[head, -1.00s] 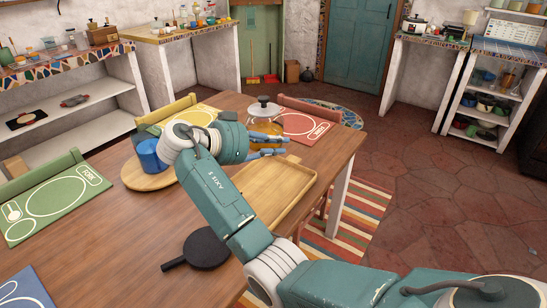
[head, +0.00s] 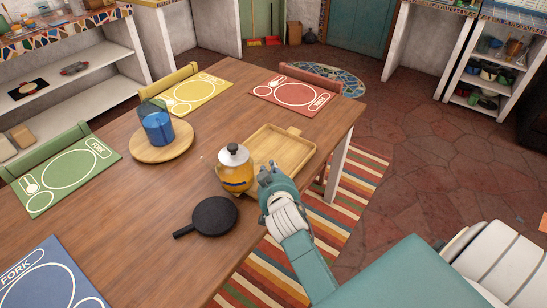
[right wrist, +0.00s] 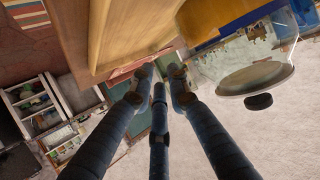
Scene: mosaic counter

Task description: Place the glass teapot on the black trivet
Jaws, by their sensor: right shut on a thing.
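The glass teapot (head: 236,170) holds amber liquid and has a dark-knobbed lid. It looks about upright, near the left edge of the wooden tray, and I cannot tell how far it is above the table. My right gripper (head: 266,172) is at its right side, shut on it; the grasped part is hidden. In the right wrist view the fingers (right wrist: 161,76) are close together, with the teapot glass (right wrist: 240,62) to their right. The black trivet (head: 214,215), round with a short handle, lies bare on the table, nearer to me than the teapot. My left gripper is out of view.
A wooden tray (head: 303,152) lies right of the teapot. A blue cup (head: 157,127) stands on a round board (head: 144,153). Green (head: 46,199), yellow (head: 181,109), red (head: 274,101) and blue placemats lie around the edge. The table around the trivet is clear.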

